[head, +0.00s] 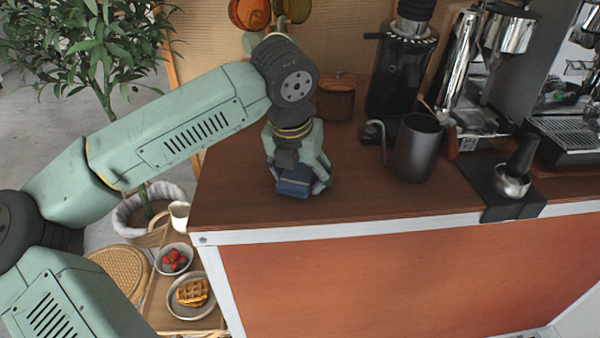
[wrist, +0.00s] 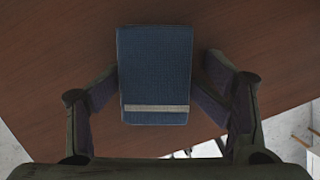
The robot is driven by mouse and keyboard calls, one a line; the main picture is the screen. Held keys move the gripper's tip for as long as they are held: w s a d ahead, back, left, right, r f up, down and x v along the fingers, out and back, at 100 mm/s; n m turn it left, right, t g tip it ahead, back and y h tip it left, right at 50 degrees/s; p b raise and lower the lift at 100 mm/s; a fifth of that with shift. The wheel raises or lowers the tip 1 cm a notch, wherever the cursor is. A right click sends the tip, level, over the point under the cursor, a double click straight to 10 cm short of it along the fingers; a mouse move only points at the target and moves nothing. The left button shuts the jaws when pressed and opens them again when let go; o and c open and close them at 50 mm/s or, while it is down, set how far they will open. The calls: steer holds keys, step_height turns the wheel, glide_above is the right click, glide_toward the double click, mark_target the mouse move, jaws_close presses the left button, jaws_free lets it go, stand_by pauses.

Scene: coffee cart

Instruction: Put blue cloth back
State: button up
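The blue cloth (head: 293,187) is a small folded block with a pale stripe near one end. It is on the wooden counter near the left end in the head view. In the wrist view the cloth (wrist: 155,65) sits between the two fingers of my gripper (wrist: 160,68). The left finger is very close to its edge, perhaps touching. A narrow gap shows between the cloth and the right finger. In the head view my gripper (head: 298,178) points down over the cloth and hides part of it.
A dark metal pitcher (head: 417,150), a black grinder (head: 400,75) and a brown jar (head: 336,98) stand right of and behind my gripper. A tamper (head: 513,172) rests on a black mat (head: 494,208). The counter's front edge is close; its front middle is clear.

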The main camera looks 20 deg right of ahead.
steer(key=shift+a, duration=0.1)
steer(key=shift+r+p, duration=0.45)
steer(key=shift+p, duration=0.2)
steer(key=b+v, duration=0.1)
steer(key=v, duration=1.1)
steer(key=shift+r, duration=0.2)
steer(key=shift+w, duration=0.1)
